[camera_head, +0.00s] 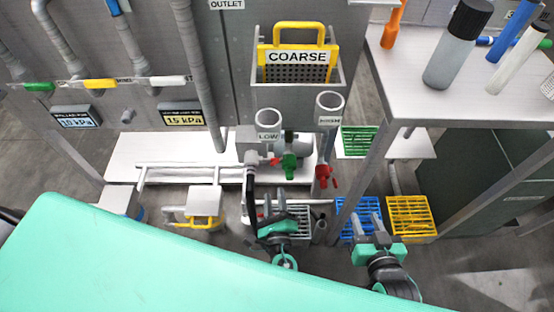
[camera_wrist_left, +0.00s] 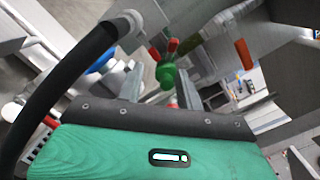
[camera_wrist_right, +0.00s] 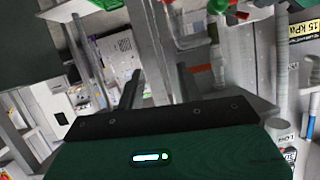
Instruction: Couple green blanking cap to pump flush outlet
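A green cap-like piece (camera_head: 289,162) sits at the pump (camera_head: 292,143) below the LOW pipe, with a red handle (camera_head: 275,161) beside it. In the left wrist view the green piece (camera_wrist_left: 166,75) shows beyond and between my finger tips, under red parts (camera_wrist_left: 173,45). I cannot tell whether it is seated on the outlet. My left gripper (camera_head: 275,203) is open, below and in front of the green piece, apparently apart from it. My right gripper (camera_head: 367,217) is open and empty above the blue crate. The outlet itself is not clearly visible.
A black hose (camera_wrist_left: 62,85) curves close beside my left gripper. A red valve (camera_head: 323,172) hangs under the right-hand pipe. Blue (camera_head: 345,233) and yellow (camera_head: 411,211) crates stand on the floor. A bench (camera_head: 470,105) with bottles is at right. A COARSE basket (camera_head: 297,60) hangs above.

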